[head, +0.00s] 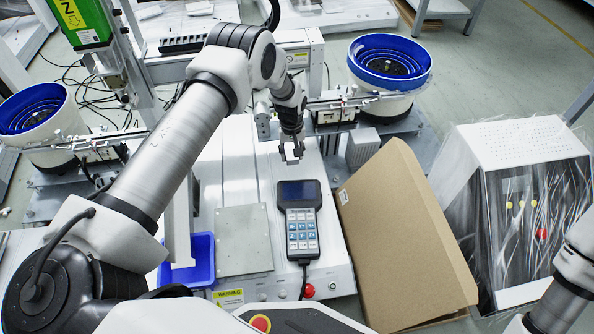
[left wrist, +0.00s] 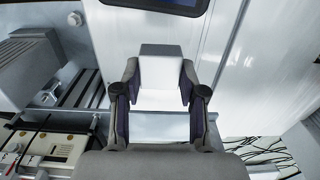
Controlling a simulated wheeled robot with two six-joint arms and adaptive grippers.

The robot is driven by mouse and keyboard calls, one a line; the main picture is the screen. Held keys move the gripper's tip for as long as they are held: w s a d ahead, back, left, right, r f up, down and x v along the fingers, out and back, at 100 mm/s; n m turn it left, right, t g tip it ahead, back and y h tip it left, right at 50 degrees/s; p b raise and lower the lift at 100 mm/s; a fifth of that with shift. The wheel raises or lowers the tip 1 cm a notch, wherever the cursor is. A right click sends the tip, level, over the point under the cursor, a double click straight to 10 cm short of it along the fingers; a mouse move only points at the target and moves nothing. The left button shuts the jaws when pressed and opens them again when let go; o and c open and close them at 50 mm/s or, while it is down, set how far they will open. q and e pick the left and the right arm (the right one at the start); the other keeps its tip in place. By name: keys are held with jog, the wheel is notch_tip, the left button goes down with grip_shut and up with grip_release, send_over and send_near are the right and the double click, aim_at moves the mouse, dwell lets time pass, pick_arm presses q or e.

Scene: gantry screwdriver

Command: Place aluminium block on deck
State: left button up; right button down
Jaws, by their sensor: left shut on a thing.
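My left gripper (head: 291,153) reaches in over the far part of the white machine deck (head: 235,170), fingers pointing down. In the left wrist view the left gripper (left wrist: 160,93) is shut on a pale block (left wrist: 161,70), which I take to be the aluminium block. The block sits between the two finger pads, with the white deck (left wrist: 212,50) behind it. I cannot tell whether the block touches the deck. In the head view the block is too small and hidden to make out clearly. My right gripper is not in view.
A handheld controller (head: 300,222) lies on the deck near the gripper, beside a grey plate (head: 244,240). A blue bin (head: 200,262) is at front left. An open cardboard box (head: 395,230) stands right of the deck. Blue bowl feeders (head: 390,62) flank the gantry.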

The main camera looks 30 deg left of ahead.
aim_at(292, 176)
pick_arm(q)
notch_tip(292, 176, down, 9)
jog(key=b, duration=0.4)
jog(key=shift+r, duration=0.1)
grip_shut()
jog(key=o, duration=1.2)
grip_release()
